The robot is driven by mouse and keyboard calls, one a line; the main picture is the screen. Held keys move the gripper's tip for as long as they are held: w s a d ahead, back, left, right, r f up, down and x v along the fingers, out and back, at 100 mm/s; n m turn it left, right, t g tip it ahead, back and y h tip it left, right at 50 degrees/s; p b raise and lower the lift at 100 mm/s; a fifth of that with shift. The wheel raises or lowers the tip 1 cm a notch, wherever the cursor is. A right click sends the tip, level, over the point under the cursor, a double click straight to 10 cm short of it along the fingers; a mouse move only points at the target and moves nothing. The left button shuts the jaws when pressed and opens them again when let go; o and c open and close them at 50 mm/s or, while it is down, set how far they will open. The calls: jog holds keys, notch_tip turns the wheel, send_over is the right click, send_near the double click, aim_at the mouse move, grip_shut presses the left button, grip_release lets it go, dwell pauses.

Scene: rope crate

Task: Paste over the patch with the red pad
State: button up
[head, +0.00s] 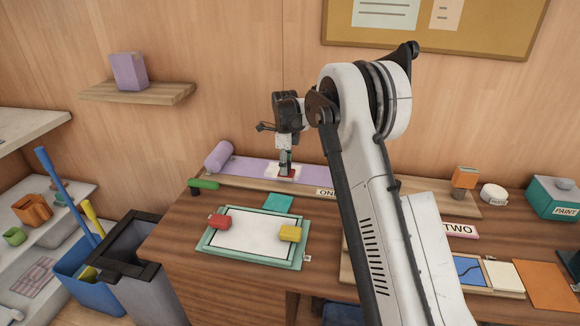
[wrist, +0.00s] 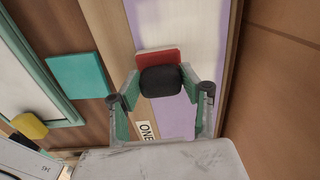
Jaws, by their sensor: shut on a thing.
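The red pad (head: 288,173) has a black grip (wrist: 160,81), and my gripper (head: 286,163) is shut on that grip. In the wrist view the red pad (wrist: 158,56) shows just beyond the grip, between my green-lined fingers. The white patch (head: 273,175) lies on the purple strip (head: 240,168) at the back of the table. The pad is at the white patch, covering part of it from above. I cannot tell whether the pad touches it.
A purple roll (head: 218,156) and a green-handled tool (head: 204,184) lie at the strip's left end. In front are a teal square (head: 278,202) and a teal-framed board (head: 251,257) with red (head: 219,221) and yellow (head: 290,233) blocks. My arm hides the table's middle.

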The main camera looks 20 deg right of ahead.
jog(key=shift+w+a, duration=0.1)
dwell(0.3)
jog(key=shift+w+a+f, duration=0.1)
jog(key=shift+w+a, duration=0.3)
jog(key=shift+a, duration=0.45)
jog(key=shift+w+a, duration=0.4)
jog(key=shift+a, duration=0.4)
jog(key=shift+a, duration=0.1)
jog(key=shift+w+a, duration=0.45)
jog(key=shift+a, duration=0.4)
jog(key=shift+w+a, duration=0.45)
jog(key=shift+a, duration=0.35)
jog(key=shift+d, duration=0.1)
jog(key=shift+s+d+b, duration=0.2)
jog(key=shift+s+d, duration=0.25)
jog(key=shift+d, duration=0.35)
jog(key=shift+s+d+b, duration=0.2)
jog(key=shift+s+d, duration=0.2)
jog(key=shift+d, duration=0.35)
